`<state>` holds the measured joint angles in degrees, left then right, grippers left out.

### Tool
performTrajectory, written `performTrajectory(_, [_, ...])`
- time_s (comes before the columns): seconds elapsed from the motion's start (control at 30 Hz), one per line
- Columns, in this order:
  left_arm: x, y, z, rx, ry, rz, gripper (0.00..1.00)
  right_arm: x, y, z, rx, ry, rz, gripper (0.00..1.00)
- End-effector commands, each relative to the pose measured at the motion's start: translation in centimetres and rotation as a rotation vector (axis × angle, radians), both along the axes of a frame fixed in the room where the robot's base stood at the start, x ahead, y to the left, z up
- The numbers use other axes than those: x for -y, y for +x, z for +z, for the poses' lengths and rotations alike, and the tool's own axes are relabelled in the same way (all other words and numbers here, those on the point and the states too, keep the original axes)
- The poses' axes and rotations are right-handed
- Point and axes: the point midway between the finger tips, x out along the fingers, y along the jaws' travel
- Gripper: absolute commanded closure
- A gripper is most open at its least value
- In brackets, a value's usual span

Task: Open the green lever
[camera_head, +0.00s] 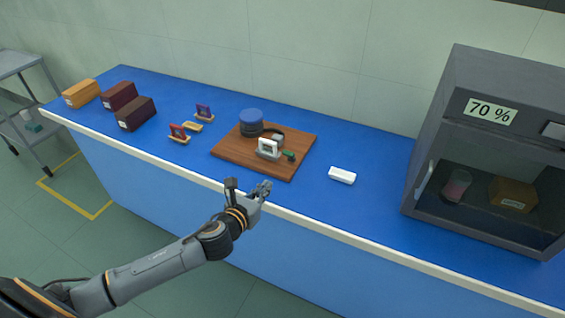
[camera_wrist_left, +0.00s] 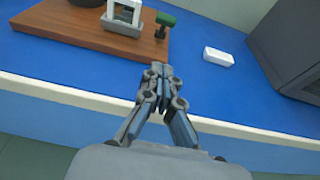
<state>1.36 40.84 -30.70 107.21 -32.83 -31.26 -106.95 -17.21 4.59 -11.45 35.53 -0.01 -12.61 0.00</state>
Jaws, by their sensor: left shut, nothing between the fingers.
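The green lever (camera_head: 289,156) sticks out to the right of a small white and grey holder (camera_head: 268,148) on a brown wooden board (camera_head: 236,155). In the left wrist view the green lever (camera_wrist_left: 166,18) stands at the board's right edge, beyond my fingers and apart from them. My left gripper (camera_head: 265,187) is at the front edge of the bench, in front of the board. In the left wrist view its fingers (camera_wrist_left: 157,72) are together with nothing between them. My right gripper is in neither view.
A blue round-topped device (camera_head: 251,120) stands on the board behind the holder. A white block (camera_head: 342,175) lies right of the board. A dark cabinet marked 70 % (camera_head: 432,132) stands at the right. Several boxes and small stands are at the left.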

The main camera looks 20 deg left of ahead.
Motion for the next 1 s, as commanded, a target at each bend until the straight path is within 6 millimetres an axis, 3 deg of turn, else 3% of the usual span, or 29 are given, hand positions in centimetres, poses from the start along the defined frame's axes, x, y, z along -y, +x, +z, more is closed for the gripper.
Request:
performTrajectory(0.37, [0.7,7.6,-1.9,0.000,-0.004,0.002,1.00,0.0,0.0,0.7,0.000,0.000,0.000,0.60])
performTrajectory(0.5, [0.8,9.6,-0.6,0.002,-0.003,0.000,1.00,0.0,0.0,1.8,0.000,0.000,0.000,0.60])
performTrajectory(0.7, [0.9,11.0,-0.1,0.000,-0.002,0.001,1.00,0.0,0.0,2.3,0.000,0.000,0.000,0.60])
performTrajectory(1.0, [0.9,11.2,0.0,0.000,-0.001,-0.001,1.00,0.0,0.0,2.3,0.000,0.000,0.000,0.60])
